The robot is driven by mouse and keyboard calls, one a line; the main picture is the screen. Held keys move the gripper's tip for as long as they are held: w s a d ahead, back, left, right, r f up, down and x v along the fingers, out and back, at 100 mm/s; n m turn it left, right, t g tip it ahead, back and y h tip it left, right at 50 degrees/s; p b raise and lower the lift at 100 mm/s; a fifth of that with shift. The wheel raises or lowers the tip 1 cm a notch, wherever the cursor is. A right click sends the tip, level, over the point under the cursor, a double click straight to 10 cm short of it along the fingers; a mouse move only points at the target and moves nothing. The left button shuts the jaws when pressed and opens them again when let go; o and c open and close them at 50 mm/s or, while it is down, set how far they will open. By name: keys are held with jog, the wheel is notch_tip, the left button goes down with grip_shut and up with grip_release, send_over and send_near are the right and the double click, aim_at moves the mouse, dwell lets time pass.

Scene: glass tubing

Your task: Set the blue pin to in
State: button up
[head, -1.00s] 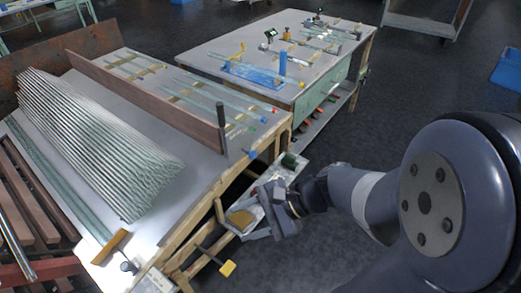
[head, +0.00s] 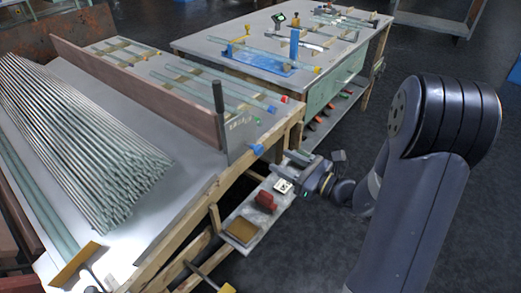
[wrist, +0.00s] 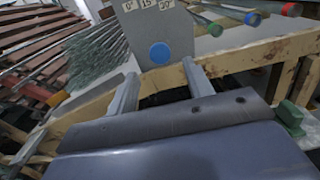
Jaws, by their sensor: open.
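The blue pin (head: 257,149) sticks out at the near edge of the left bench, at the foot of an upright grey plate (head: 238,136). In the wrist view the pin (wrist: 160,53) shows as a round blue face on the plate (wrist: 150,25), below the angle labels. My gripper (head: 288,163) is beside the bench edge, to the right of the pin. In the wrist view its two fingers (wrist: 158,84) are spread and empty, pointing towards the plate, with the pin face between and beyond their tips. How deep the pin sits I cannot tell.
The wooden bench edge (wrist: 250,57) runs just beyond my fingers. A low shelf (head: 222,248) holds a red block (head: 265,201) and a brown pad (head: 241,230). A green part (wrist: 290,115) is close to my gripper's right. Glass tubes (head: 90,150) lie on the bench.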

aim_at(261, 150)
jog(key=x, duration=0.9)
grip_shut()
dwell(0.4)
